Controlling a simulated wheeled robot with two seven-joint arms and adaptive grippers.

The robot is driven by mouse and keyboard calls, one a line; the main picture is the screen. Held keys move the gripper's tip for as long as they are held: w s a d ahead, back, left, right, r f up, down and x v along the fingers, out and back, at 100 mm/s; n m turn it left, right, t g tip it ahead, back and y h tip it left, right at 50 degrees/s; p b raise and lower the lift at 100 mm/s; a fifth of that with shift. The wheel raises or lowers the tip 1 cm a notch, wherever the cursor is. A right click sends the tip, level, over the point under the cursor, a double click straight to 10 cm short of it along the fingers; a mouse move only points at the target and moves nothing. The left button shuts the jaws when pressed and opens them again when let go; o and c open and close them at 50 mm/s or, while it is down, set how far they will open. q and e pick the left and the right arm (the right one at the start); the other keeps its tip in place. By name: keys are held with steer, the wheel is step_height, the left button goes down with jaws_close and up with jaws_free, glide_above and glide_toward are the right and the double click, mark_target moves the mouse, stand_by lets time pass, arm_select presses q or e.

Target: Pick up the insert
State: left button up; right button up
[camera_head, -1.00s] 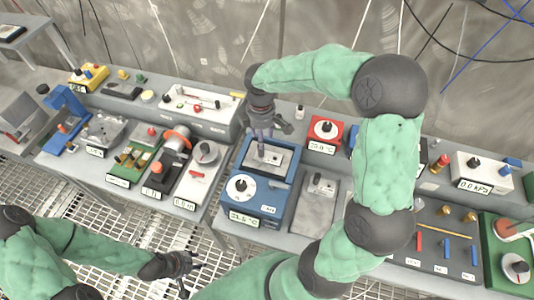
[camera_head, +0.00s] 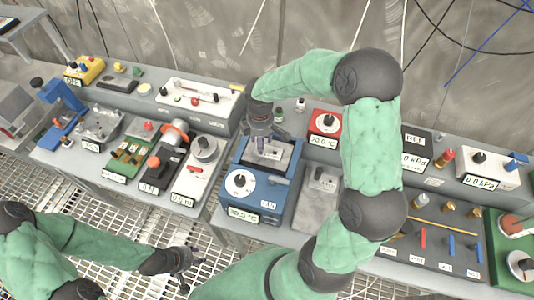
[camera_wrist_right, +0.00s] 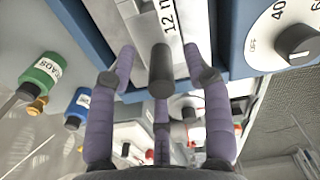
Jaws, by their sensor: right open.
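The insert (camera_wrist_right: 190,14) is a pale block with a "12" label and an upright black handle (camera_wrist_right: 160,70). In the head view the insert (camera_head: 279,151) sits in the top of a blue heater (camera_head: 263,193) with a white dial. My right gripper (camera_head: 263,138) points down over it, hiding part of it. In the right wrist view my right gripper (camera_wrist_right: 158,75) is open, its purple fingers spread around the handle with gaps visible. I cannot tell how deep the handle is between them. My left gripper (camera_head: 182,266) is open and empty over the floor grating, low in the head view.
A grey block with a black knob (camera_head: 318,190) stands right of the heater. A red dial box (camera_head: 325,128) is behind it. My right arm covers part of the bench to the right.

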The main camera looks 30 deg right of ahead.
step_height(320, 180, down, 2)
steer(key=shift+f, duration=0.25)
steer(key=shift+c, duration=0.3)
jaws_close()
